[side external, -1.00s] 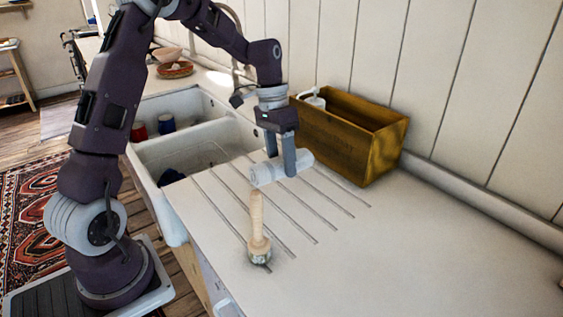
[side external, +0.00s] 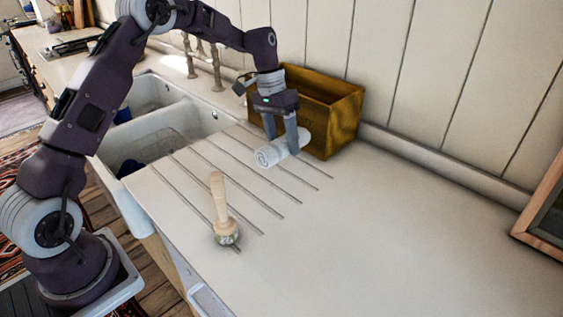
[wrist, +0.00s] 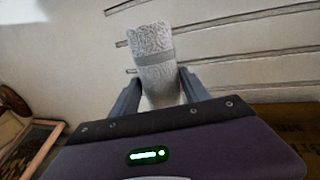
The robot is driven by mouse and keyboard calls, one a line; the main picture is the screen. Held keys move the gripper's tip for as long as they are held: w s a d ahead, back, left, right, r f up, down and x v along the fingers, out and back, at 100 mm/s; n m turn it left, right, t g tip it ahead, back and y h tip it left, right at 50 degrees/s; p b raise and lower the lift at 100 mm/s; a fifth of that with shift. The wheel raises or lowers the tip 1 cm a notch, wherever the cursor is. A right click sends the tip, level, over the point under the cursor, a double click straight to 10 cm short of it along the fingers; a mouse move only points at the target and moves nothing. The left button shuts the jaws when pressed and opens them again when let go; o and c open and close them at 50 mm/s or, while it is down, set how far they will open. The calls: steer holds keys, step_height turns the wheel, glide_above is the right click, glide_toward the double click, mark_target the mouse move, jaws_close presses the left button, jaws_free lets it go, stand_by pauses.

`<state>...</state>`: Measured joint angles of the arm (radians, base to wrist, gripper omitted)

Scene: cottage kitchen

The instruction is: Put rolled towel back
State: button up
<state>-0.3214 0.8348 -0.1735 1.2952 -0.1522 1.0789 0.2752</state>
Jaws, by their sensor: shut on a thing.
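The rolled towel (side external: 272,154) is a white roll with a spiral end, held between the fingers of my gripper (side external: 283,142) in the side view. It lies roughly level, close above the grooved drainboard; I cannot tell whether it touches. In the wrist view the towel (wrist: 153,55) shows a textured surface with a grey band and sticks out between the two fingers of my gripper (wrist: 158,88). The wooden box (side external: 340,115) stands just behind my gripper against the wall. Its inside is mostly hidden.
A wooden-handled brush (side external: 222,215) stands upright on the counter in front. A white double sink (side external: 150,140) is at left, with taps (side external: 215,65) behind it. A framed item (side external: 545,215) leans at far right. The counter (side external: 370,235) at right is clear.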

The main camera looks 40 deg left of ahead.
step_height(320, 180, down, 5)
stand_by(0.3)
steer(key=o, duration=1.5)
steer(key=shift+f, duration=0.1)
